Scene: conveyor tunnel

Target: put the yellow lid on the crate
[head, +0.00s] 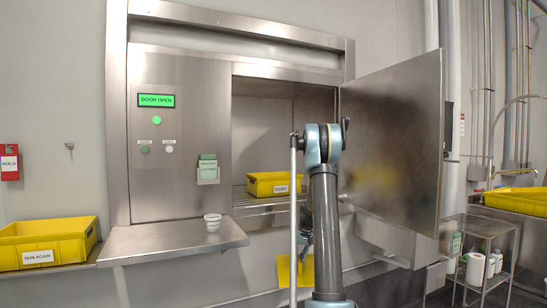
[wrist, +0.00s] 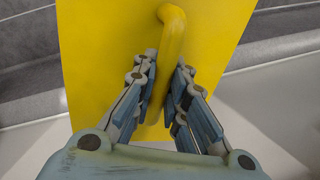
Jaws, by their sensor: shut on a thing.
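The yellow lid (wrist: 105,60) is a flat plate with a curved bar handle (wrist: 174,40). In the wrist view my gripper (wrist: 164,88) is shut on this handle, one finger on each side. A yellow crate (head: 259,188) with a white label stands inside the open steel hatch, above and left of the lid. The lid is apart from it.
The hatch door (head: 395,140) stands open at the right. A steel shelf (head: 170,242) holds a stack of white cups (head: 212,222). Another yellow crate, labelled RUN AGAIN (head: 50,236), is at far left; a yellow container (head: 518,203) is at far right above a bottle cart (head: 487,228).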

